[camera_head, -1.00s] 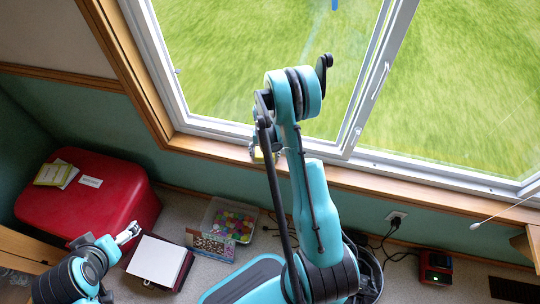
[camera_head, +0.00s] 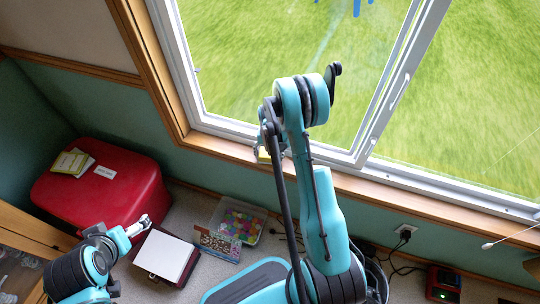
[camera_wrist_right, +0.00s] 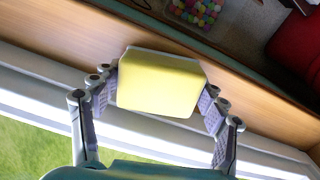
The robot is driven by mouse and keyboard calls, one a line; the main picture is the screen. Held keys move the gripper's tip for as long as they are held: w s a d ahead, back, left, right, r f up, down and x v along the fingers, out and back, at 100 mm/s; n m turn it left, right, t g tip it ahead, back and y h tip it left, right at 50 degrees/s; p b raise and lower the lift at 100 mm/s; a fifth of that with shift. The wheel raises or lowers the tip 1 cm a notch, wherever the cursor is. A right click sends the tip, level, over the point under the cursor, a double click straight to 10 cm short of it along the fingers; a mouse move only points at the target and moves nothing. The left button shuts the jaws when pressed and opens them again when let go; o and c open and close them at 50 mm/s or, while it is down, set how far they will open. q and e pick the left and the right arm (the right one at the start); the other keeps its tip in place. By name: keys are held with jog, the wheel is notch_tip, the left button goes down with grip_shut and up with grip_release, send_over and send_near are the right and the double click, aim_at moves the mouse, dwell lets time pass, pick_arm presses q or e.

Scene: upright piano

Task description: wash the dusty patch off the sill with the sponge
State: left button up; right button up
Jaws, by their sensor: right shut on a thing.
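My right gripper (camera_wrist_right: 158,92) is shut on a yellow sponge (camera_wrist_right: 160,85) in the right wrist view, a finger on each side of it. The sponge is over the wooden sill (camera_wrist_right: 60,38); I cannot tell whether it touches it. In the head view the right gripper (camera_head: 270,148) is at the sill (camera_head: 420,203) below the window frame, partly hidden by my own arm. No dusty patch can be made out; the sponge and arm cover part of the sill. My left gripper (camera_head: 138,226) is low at the left, away from the sill; its fingers are too small to judge.
The window frame (camera_head: 345,157) rises along the sill. Below, on the floor, are a red ottoman (camera_head: 130,190), a black box with a white top (camera_head: 165,253), a clear bin of coloured balls (camera_head: 237,218) and a red-and-black device (camera_head: 443,283) with cables.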

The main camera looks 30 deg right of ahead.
jog(key=shift+s+r+p, duration=0.1)
jog(key=shift+r+p, duration=1.15)
jog(key=shift+r, duration=1.55)
jog(key=shift+r+p, duration=0.7)
jog(key=shift+r, duration=0.8)
